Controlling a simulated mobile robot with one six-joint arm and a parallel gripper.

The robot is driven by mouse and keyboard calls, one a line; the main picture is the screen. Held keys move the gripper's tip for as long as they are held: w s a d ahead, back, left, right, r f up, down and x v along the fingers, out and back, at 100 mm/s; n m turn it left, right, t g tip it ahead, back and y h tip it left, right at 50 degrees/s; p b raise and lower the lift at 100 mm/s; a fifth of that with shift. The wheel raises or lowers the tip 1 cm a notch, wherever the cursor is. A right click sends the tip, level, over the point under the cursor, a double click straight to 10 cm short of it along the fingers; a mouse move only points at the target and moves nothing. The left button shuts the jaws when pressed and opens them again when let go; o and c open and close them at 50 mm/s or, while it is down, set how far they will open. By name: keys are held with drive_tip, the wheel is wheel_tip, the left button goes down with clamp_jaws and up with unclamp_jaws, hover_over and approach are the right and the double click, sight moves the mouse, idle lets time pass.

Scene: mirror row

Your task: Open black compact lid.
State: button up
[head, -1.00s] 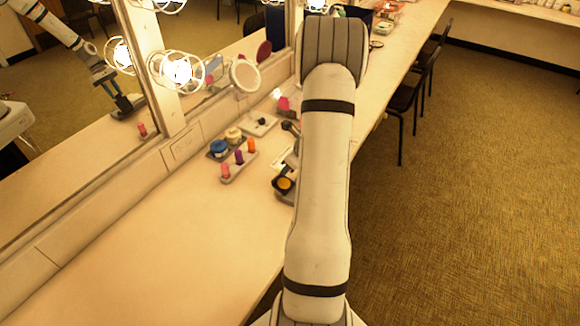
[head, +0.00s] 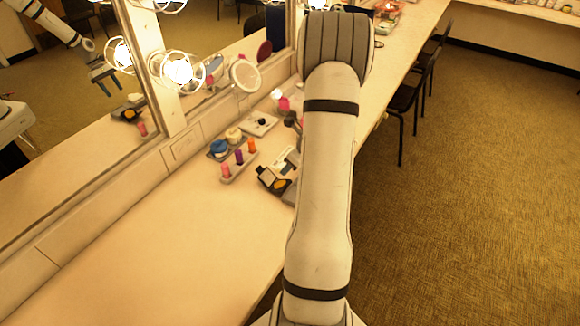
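The black compact (head: 278,185) lies on the counter just left of my arm, which covers part of its right side. Its lid (head: 266,173) stands raised, showing a pale inner face, and orange-yellow powder shows in the base. The compact is also reflected in the mirror. My gripper is hidden behind my arm in the direct view. Its reflection in the mirror (head: 110,88) shows two dark fingers apart with nothing between them, above and apart from the compact's reflection.
A tray with pink, purple and orange tubes (head: 239,159) stands left of the compact, with blue and cream jars (head: 219,147) behind. A round stand mirror (head: 244,75) is farther back. The near counter (head: 170,240) is clear. Black chairs (head: 405,95) stand to the right.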

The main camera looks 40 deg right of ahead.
drive_tip(key=v, duration=0.6)
idle(0.4)
drive_tip(key=s+a+r+n+g, duration=0.1)
drive_tip(key=a+r+n, duration=0.6)
drive_tip(key=a, duration=0.4)
drive_tip(key=s+a+r+n+g, duration=0.1)
drive_tip(key=s+a+r+n, duration=0.1)
drive_tip(key=a+r+n, duration=0.65)
drive_tip(key=s+a+r+n+h+b, duration=0.1)
drive_tip(key=s+a+r+n, duration=0.1)
drive_tip(key=s+a+n, duration=1.1)
drive_tip(key=n, duration=0.4)
drive_tip(key=shift+h, duration=0.3)
